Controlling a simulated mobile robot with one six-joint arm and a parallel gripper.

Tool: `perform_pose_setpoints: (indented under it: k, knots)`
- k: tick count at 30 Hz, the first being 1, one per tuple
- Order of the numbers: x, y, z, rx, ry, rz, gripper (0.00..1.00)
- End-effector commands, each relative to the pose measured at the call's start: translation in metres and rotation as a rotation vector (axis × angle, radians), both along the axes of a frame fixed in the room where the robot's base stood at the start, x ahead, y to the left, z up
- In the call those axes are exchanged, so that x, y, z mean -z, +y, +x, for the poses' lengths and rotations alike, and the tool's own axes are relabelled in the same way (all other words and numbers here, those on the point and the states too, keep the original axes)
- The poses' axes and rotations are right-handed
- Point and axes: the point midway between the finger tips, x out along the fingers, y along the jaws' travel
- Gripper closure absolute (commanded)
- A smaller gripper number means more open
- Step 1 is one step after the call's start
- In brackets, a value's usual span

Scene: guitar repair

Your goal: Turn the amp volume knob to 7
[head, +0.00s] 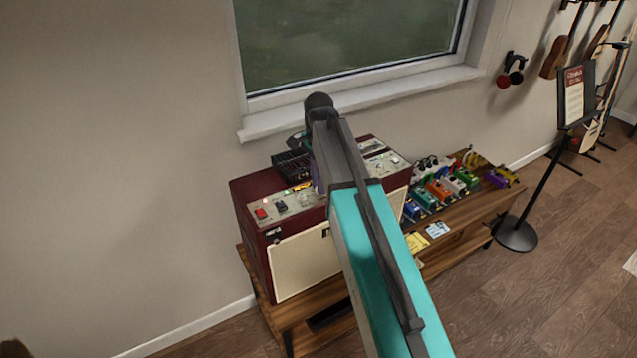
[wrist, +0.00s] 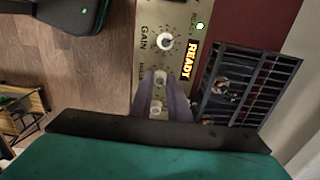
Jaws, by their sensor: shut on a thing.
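The amp is a dark red cabinet with a cream grille (head: 301,262) and a pale control panel (head: 290,207) on top in the head view. My arm hides the middle of that panel and my gripper in the head view. In the wrist view my gripper (wrist: 160,83) points down at the panel (wrist: 186,18), its two fingers shut on a small pale knob (wrist: 158,78). The knob's label and pointer are not readable, so I cannot tell its setting. A larger knob marked GAIN (wrist: 165,42) is just beyond the fingertips, and another pale knob (wrist: 156,106) shows between the fingers.
A lit READY label (wrist: 188,61) and a dark slatted grate (wrist: 253,88) are right of the fingers. The amp stands on a wooden bench (head: 464,226) with several colored pedals (head: 437,190). A window (head: 345,40) is behind, and a black stand (head: 517,234) is at the right.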

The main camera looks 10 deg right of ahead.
Motion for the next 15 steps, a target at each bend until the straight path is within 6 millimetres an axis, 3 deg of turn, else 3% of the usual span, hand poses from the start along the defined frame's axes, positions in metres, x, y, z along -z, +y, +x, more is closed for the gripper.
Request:
perform_pose_setpoints:
  k: [15]
  knots:
    - [-0.0003, -0.0001, -0.0001, 0.245, 0.000, 0.000, 1.00]
